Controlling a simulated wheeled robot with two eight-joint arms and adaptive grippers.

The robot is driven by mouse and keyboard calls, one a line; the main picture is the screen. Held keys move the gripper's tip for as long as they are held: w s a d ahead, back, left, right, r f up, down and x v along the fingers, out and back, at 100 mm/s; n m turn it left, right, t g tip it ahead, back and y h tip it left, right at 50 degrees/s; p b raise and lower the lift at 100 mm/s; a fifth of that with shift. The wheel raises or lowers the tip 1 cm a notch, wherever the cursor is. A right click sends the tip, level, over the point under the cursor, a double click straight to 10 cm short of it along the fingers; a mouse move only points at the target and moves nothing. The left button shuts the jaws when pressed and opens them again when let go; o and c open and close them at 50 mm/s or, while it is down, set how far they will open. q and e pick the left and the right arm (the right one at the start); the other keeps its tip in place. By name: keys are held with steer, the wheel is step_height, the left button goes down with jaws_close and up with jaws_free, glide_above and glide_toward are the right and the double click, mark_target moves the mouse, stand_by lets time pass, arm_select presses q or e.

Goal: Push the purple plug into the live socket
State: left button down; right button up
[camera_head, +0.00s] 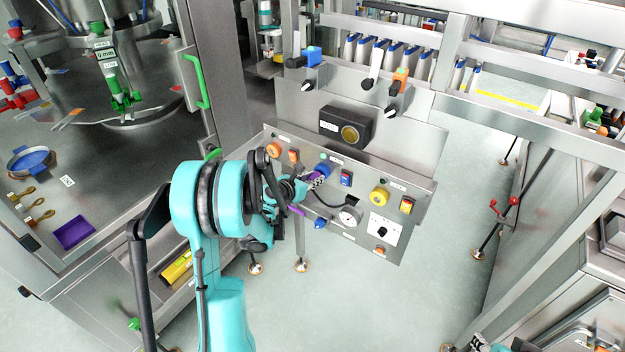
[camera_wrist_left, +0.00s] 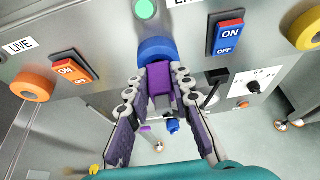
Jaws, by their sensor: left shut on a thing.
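My left gripper (camera_wrist_left: 160,85) is shut on the purple plug (camera_wrist_left: 161,78), its fingers on either side. In the head view my left gripper (camera_head: 316,182) is at the upright panel, with the plug mostly hidden between its fingers. The plug's far end overlaps the blue round socket (camera_wrist_left: 156,48); I cannot tell whether or how deep it is in. The socket's top also shows in the head view (camera_head: 324,169). A green lamp (camera_wrist_left: 145,9) sits above it. A LIVE label (camera_wrist_left: 18,46) is above the orange socket (camera_wrist_left: 34,86). Part of my right gripper (camera_head: 479,342) shows at the bottom edge.
The panel carries an orange switch (camera_wrist_left: 71,68), a blue switch (camera_wrist_left: 228,37), a yellow socket (camera_head: 379,197) and a gauge (camera_head: 349,216). A blue part (camera_head: 320,223) sticks out below. Floor in front of the panel is clear. A steel bench (camera_head: 120,170) stands left.

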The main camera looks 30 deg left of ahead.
arm_select(q)
steer(key=shift+w, duration=0.1)
steer(key=c, duration=1.3)
jaws_free()
steer(key=shift+o, duration=0.2)
steer(key=p+v, duration=0.1)
steer(key=v, duration=0.6)
steer(key=shift+d, duration=0.1)
